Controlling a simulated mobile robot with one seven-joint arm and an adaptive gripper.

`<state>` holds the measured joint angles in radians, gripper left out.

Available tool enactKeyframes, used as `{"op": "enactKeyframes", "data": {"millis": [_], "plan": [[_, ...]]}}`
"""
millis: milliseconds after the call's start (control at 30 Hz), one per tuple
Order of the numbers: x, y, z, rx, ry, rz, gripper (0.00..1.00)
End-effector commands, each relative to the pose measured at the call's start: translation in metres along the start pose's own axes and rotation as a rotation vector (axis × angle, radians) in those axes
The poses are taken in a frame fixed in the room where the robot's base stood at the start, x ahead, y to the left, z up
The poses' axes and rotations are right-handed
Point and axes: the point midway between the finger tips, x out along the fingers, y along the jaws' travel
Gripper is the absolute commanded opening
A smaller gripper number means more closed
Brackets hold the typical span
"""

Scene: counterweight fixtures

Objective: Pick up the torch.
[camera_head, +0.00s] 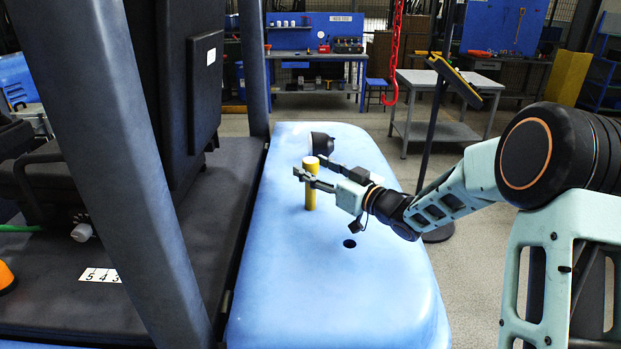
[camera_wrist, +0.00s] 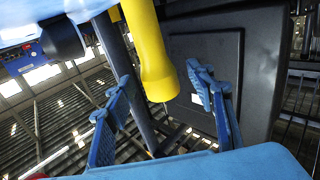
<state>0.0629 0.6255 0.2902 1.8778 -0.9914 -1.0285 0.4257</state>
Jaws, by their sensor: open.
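The torch (camera_head: 310,199) is a yellow cylinder with a pale top, standing upright on the blue counterweight surface (camera_head: 330,290). My gripper (camera_head: 314,168) is open at the torch's upper part, with one finger in front of it and the other behind. In the wrist view the torch (camera_wrist: 153,55) hangs from the top of the picture with its end between and beyond my two blue fingers (camera_wrist: 162,105). Gaps show on both sides, so the fingers look apart from it. The near finger hides part of the torch in the head view.
A dark round fixture (camera_head: 322,143) sits on the blue surface just behind the torch. A small hole (camera_head: 349,243) lies in front. A dark pillar (camera_head: 120,170) and seat (camera_head: 187,90) stand left. A red hook (camera_head: 391,70) hangs behind. The surface's near part is clear.

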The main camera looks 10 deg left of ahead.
Motion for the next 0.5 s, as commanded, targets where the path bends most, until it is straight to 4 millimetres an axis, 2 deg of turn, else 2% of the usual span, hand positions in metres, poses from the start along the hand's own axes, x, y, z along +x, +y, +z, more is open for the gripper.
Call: {"op": "enactKeyframes", "data": {"millis": [100, 367, 500], "plan": [[0.0118, -0.0005, -0.0006, 0.000, 0.000, -0.001, 0.50], [0.0137, 0.0000, 0.0006, 0.000, -0.001, 0.000, 0.50], [0.0136, 0.0000, 0.0005, 0.000, 0.000, 0.000, 0.35]]}}
